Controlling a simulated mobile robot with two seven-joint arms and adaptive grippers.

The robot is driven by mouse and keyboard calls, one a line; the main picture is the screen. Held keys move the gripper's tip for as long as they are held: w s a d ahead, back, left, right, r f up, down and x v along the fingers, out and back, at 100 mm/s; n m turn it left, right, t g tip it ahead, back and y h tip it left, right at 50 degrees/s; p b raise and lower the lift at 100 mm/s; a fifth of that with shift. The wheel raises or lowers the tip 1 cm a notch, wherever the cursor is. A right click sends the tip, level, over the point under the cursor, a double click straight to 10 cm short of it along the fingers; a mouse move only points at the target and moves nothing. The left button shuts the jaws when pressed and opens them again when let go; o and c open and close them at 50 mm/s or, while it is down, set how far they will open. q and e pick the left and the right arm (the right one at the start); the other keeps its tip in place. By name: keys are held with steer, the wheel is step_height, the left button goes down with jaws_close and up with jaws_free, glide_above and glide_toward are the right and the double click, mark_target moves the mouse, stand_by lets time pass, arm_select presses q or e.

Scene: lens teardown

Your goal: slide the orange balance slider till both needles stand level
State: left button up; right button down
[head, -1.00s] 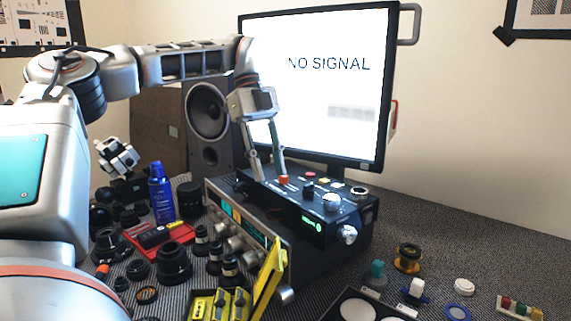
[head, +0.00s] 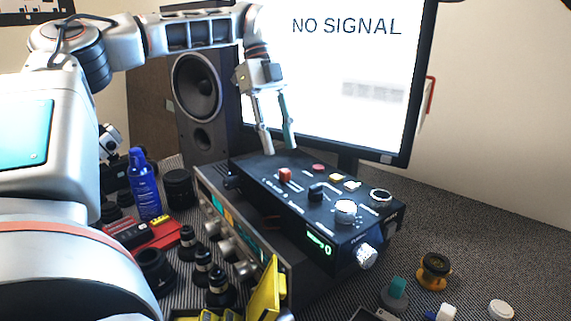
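The orange slider knob (head: 285,174) stands up from the top of a black control box (head: 300,215), near its back left. My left gripper (head: 278,150) is open and empty. Its two fingers point down just behind and above the knob, with a gap between the tips and the knob. A silver-fronted unit with lit windows (head: 224,207) stands against the left side of the box. I cannot make out any needles, so I cannot tell whether they are level. My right gripper is not in view.
The box top also carries a black knob (head: 316,192), a white knob (head: 345,211) and small buttons. A monitor (head: 345,90) and a speaker (head: 197,105) stand behind. Lens parts and a blue bottle (head: 145,187) crowd the left. The mat at right is mostly clear.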

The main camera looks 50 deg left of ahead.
mark_target(285, 170)
arm_select(q)
steer(key=x, duration=0.6)
steer(key=shift+d+f+b, duration=0.1)
steer(key=shift+b, duration=0.25)
jaws_close()
